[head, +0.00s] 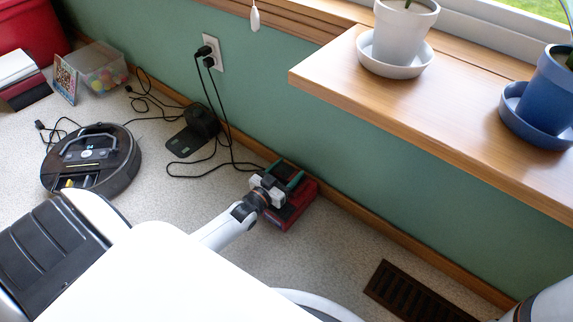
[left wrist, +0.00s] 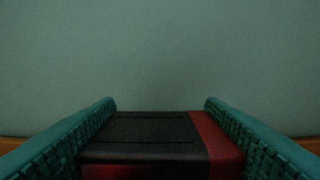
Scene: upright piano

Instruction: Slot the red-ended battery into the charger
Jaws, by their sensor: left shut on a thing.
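My left gripper (head: 284,178) is shut on the red-ended battery, low beside the green wall. In the left wrist view the battery (left wrist: 150,135) is a black block with a red end on the right, held between the teal fingers of the gripper (left wrist: 160,120). The charger (head: 298,208) looks like a red box on the floor against the baseboard, right under the gripper, which hides part of it. A red patch shows below the battery in the left wrist view. I cannot tell whether the battery touches the charger or sits in it. My right gripper is not in view.
A robot vacuum (head: 92,160) and its dark dock (head: 200,122) stand to the left. Black cords run from the wall outlet (head: 212,52) towards the charger. A wooden ledge (head: 400,95) with potted plants juts out above right. A floor vent (head: 415,292) lies at lower right.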

